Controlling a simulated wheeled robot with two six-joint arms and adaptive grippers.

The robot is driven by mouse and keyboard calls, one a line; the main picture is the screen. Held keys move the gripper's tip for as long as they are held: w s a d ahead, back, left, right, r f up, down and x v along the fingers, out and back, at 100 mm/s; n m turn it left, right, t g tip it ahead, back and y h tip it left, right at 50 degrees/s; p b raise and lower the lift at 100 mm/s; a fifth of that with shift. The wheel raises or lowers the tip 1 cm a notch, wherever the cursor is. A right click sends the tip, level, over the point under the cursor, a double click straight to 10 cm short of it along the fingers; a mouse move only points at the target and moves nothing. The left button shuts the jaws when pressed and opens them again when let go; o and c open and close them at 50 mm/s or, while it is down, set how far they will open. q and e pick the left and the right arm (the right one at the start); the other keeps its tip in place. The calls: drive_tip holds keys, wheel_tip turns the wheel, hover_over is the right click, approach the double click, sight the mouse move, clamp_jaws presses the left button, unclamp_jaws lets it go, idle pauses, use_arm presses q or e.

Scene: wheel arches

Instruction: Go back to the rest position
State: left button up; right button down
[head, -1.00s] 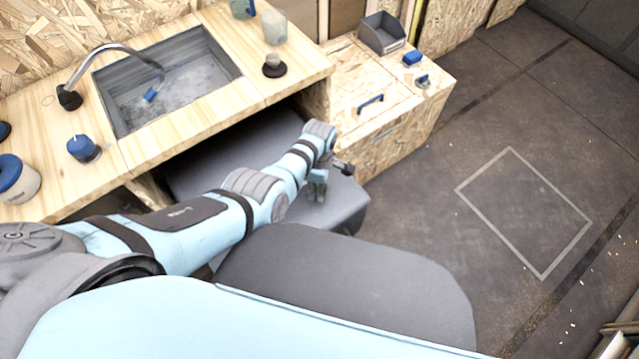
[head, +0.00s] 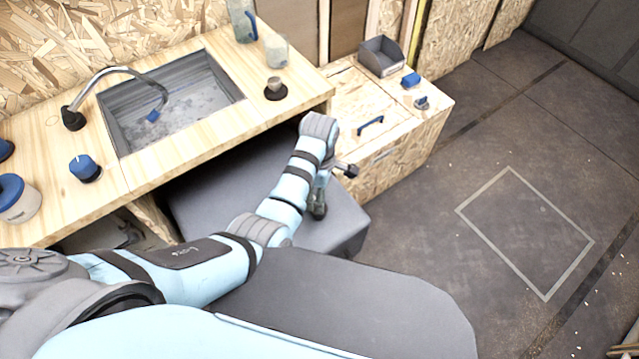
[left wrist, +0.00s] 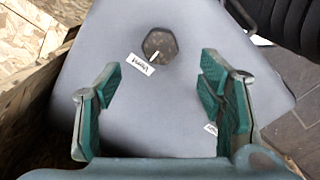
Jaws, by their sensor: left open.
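My left arm reaches in from the left in the head view, and my left gripper (head: 318,203) hangs at its end, partly hidden by the wrist. In the left wrist view my left gripper (left wrist: 165,105) has its two green-padded fingers wide apart with nothing between them. My right gripper is in neither view.
A wooden counter (head: 190,137) with a sink (head: 175,105) stands at the left, holding a tap, a blue knob (head: 85,167) and jars. The floor (head: 480,150) at the right is open.

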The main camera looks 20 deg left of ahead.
use_arm(q)
wheel_tip(320, 180, up, 4)
drive_tip(key=shift+f, duration=0.25)
drive_tip(key=shift+a, duration=0.1)
